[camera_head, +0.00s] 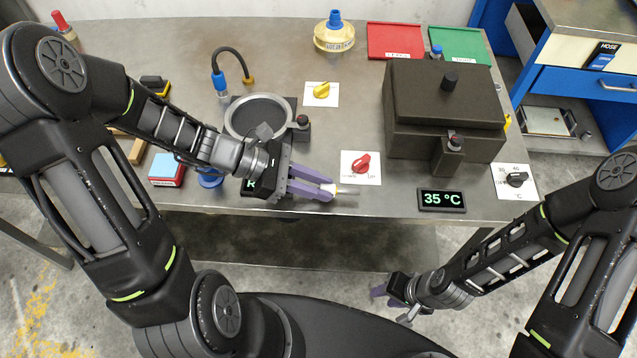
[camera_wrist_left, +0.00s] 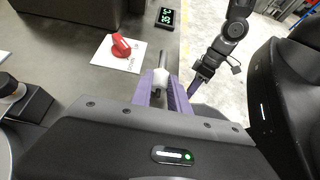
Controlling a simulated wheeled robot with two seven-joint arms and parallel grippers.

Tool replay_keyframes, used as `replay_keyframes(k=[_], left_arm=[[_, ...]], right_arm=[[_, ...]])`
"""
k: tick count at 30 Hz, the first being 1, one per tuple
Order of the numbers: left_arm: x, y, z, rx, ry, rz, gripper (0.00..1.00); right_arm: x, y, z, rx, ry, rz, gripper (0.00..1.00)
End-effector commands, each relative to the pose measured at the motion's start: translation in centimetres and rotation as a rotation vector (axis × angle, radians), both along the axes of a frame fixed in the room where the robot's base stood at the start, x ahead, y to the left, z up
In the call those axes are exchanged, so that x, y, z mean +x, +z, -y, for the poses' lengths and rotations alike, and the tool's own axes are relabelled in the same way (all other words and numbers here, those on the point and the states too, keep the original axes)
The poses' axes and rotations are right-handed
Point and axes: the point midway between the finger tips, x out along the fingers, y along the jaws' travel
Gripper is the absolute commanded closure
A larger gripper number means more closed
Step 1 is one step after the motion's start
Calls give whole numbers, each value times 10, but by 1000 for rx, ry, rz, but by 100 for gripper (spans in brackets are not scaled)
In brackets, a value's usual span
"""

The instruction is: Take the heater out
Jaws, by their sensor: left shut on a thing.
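My left gripper (camera_head: 332,190) is shut on a small pale piece with a thin metal rod (camera_head: 345,191), above the table near its front edge. In the left wrist view the piece (camera_wrist_left: 161,78) shows as a whitish body between the purple fingers, with a grey rod pointing away. I cannot tell for certain that it is the heater. A dark box with a knobbed lid (camera_head: 445,95) stands to its right, lid on. My right gripper (camera_head: 388,292) is low in front of the table, away from everything on it; its finger opening is unclear.
A display reading 35 °C (camera_head: 442,200), a red dial (camera_head: 361,163) and a black dial (camera_head: 516,180) lie near the front edge. A round dish (camera_head: 259,117) is behind my left gripper. Red (camera_head: 396,41) and green (camera_head: 460,45) mats lie at the back.

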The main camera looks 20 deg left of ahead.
Motion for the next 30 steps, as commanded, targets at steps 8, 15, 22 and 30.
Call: replay_keyframes(k=[8, 15, 22, 30], left_arm=[[0, -8, 0, 0, 1, 0, 100], [0, -9, 0, 0, 0, 0, 100], [0, -9, 0, 0, 0, 0, 68], [0, -9, 0, 0, 0, 0, 54]], right_arm=[[0, -7, 0, 0, 0, 0, 64], [0, -7, 0, 0, 0, 0, 64], [0, -7, 0, 0, 0, 0, 64], [0, -7, 0, 0, 0, 0, 64]])
